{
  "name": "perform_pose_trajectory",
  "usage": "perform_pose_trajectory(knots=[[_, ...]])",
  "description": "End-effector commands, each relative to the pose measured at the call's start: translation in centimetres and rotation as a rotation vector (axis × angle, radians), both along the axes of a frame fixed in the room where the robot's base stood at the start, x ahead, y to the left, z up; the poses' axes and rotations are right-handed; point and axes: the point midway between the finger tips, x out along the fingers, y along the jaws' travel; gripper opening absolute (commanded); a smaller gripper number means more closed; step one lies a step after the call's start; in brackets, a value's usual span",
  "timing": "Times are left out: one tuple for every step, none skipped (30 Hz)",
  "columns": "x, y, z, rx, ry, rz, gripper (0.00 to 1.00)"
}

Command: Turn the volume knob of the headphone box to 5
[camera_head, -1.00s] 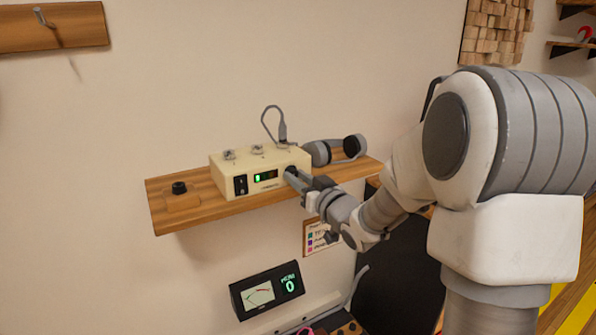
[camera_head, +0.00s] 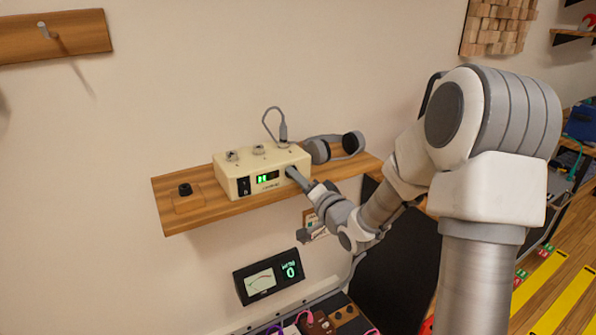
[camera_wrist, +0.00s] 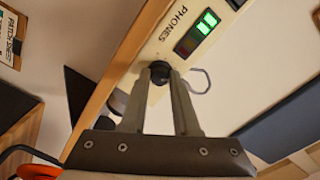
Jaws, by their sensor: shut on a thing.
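The cream headphone box (camera_head: 228,170) stands on a wooden wall shelf (camera_head: 215,213). Its small front display (camera_head: 268,178) shows green lit segments. In the wrist view the display (camera_wrist: 196,35) has two green lit segments and a dark red part, near the label PHONES. The round black volume knob (camera_wrist: 158,72) is at the right end of the front panel, mostly hidden in the head view. My gripper (camera_head: 292,173) is shut on the knob, with one finger on each side of it in the wrist view. No numbers around the knob can be read.
Grey headphones (camera_head: 335,148) lie on the shelf right of the box. A cable plug (camera_head: 283,130) stands in the box's top. A small black knob on a wooden block (camera_head: 185,190) is at the shelf's left. A meter (camera_head: 268,280) reading 0 is below.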

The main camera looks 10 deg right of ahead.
Motion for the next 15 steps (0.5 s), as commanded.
perform_pose_trajectory(knots=[[-0.07, -0.09, 0.22, 0.043, 0.018, -0.001, 0.00], [-0.07, -0.09, 0.20, 0.069, 0.027, -0.001, 0.00], [-0.06, -0.03, 0.21, 0.104, 0.039, 0.000, 0.00], [-0.07, -0.03, 0.24, 0.132, 0.047, 0.000, 0.00], [-0.07, -0.05, 0.23, 0.157, 0.054, -0.001, 0.00], [-0.07, -0.08, 0.20, 0.190, 0.066, -0.001, 0.00], [-0.07, -0.06, 0.19, 0.216, 0.074, -0.001, 0.00], [-0.07, -0.02, 0.20, 0.238, 0.082, -0.001, 0.00], [-0.06, -0.03, 0.19, 0.269, 0.091, -0.001, 0.00], [-0.07, -0.04, 0.15, 0.292, 0.099, -0.001, 0.00], [-0.07, -0.06, 0.15, 0.313, 0.106, -0.001, 0.00], [-0.07, -0.04, 0.16, 0.340, 0.115, -0.001, 0.00], [-0.07, -0.02, 0.17, 0.358, 0.120, -0.001, 0.00], [-0.07, -0.02, 0.14, 0.377, 0.127, -0.001, 0.00], [-0.07, -0.02, 0.10, 0.399, 0.134, -0.001, 0.00]])
